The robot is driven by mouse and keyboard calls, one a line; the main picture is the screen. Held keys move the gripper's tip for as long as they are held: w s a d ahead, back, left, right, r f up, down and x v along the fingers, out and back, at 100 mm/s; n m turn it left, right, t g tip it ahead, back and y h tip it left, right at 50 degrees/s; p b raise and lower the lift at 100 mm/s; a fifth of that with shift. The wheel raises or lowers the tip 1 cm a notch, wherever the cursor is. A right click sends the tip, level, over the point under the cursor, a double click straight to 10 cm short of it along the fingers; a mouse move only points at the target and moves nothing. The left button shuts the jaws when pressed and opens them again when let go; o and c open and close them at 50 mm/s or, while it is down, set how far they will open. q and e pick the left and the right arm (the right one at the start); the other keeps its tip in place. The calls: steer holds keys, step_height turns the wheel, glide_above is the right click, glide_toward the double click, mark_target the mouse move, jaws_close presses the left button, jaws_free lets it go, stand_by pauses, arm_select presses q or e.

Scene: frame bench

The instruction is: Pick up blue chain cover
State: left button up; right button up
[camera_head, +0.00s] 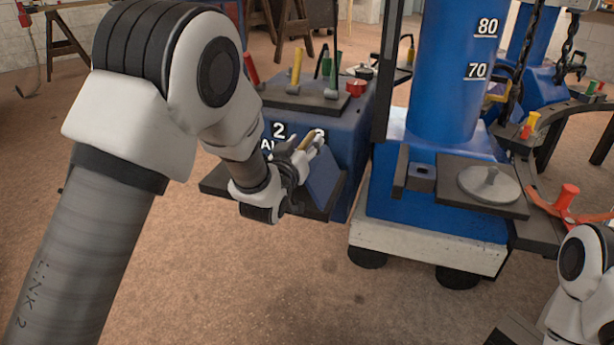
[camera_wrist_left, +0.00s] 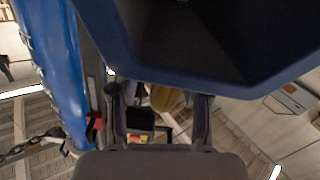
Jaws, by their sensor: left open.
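A blue flat-sided piece (camera_head: 325,178), which looks like the blue chain cover, stands tilted by the dark shelf on the front of the blue bench unit. My left gripper (camera_head: 312,142) is right above and beside it, with its jaws open. A tan piece (camera_head: 307,141) shows between or just behind the fingers; I cannot tell whether they touch it. In the left wrist view a large dark blue angular shape (camera_wrist_left: 200,55) fills the top, very close, and the open fingers (camera_wrist_left: 160,112) show below it. My right gripper is not visible; only part of my right arm shows at the lower right.
The blue bench unit (camera_head: 345,130) bears a dark tray (camera_head: 305,98) with coloured handles. To its right stands a blue column (camera_head: 455,70) on a pale base (camera_head: 410,245). A round grey disc (camera_head: 490,183) lies on its dark plate. Brown floor (camera_head: 280,290) in front is clear.

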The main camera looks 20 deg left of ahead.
arm_select(q)
steer(key=shift+w+f, duration=0.2)
steer(key=shift+w, duration=0.65)
steer(key=shift+r, duration=0.1)
steer(key=shift+c, duration=0.7)
jaws_close()
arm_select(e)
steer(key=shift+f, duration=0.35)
arm_select(q)
steer(key=shift+r, duration=0.2)
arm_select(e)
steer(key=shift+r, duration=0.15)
